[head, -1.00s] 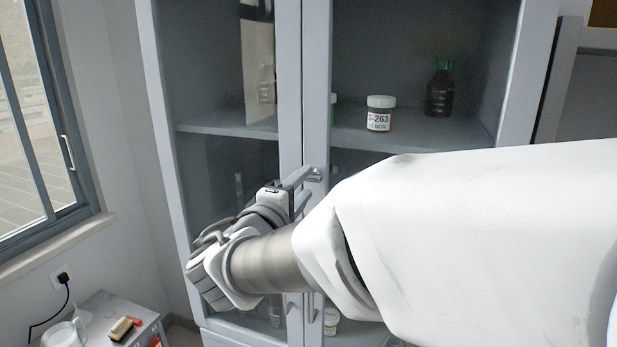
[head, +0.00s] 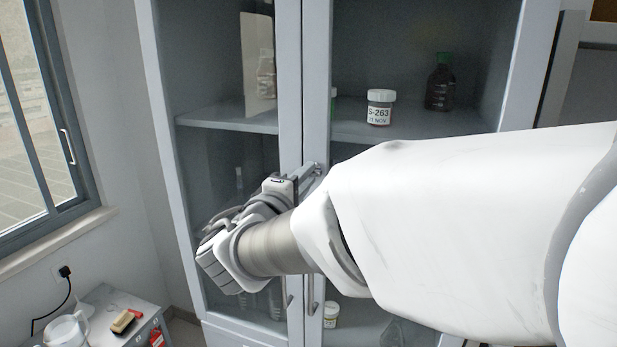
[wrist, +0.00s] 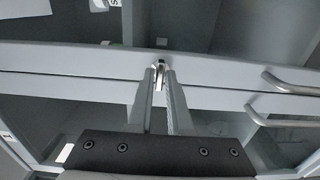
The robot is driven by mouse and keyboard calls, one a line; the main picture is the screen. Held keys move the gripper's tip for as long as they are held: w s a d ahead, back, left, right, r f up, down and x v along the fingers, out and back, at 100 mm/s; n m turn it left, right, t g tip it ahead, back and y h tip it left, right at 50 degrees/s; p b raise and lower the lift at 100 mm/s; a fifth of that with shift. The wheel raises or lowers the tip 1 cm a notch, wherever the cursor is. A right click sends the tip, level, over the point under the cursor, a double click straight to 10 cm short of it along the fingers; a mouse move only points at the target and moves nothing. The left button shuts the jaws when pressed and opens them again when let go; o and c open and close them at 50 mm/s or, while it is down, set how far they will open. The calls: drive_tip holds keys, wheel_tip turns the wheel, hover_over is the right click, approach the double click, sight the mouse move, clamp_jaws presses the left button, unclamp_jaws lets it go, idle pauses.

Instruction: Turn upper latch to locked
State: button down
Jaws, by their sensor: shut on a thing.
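The upper latch (wrist: 160,71) is a small metal piece on the seam between the two cabinet doors. In the wrist view it sits between the fingertips of my gripper (wrist: 161,84), which is shut on it. In the head view the latch (head: 317,168) shows just past my gripper (head: 306,175), on the door frame at mid height. My arm covers much of the right door below it. The latch's exact angle is hard to tell.
The two door handles (wrist: 290,82) run beside the seam, near the latch. The glass cabinet holds a labelled white-capped jar (head: 380,108) and a dark green-capped bottle (head: 440,83). A low side table (head: 110,305) stands at lower left, by the window.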

drive_tip(key=shift+n, duration=0.3)
drive_tip(key=shift+n+p, duration=0.7)
drive_tip(key=shift+n, duration=7.9)
drive_tip(key=c, duration=0.9)
unclamp_jaws()
drive_tip(key=shift+s, duration=0.1)
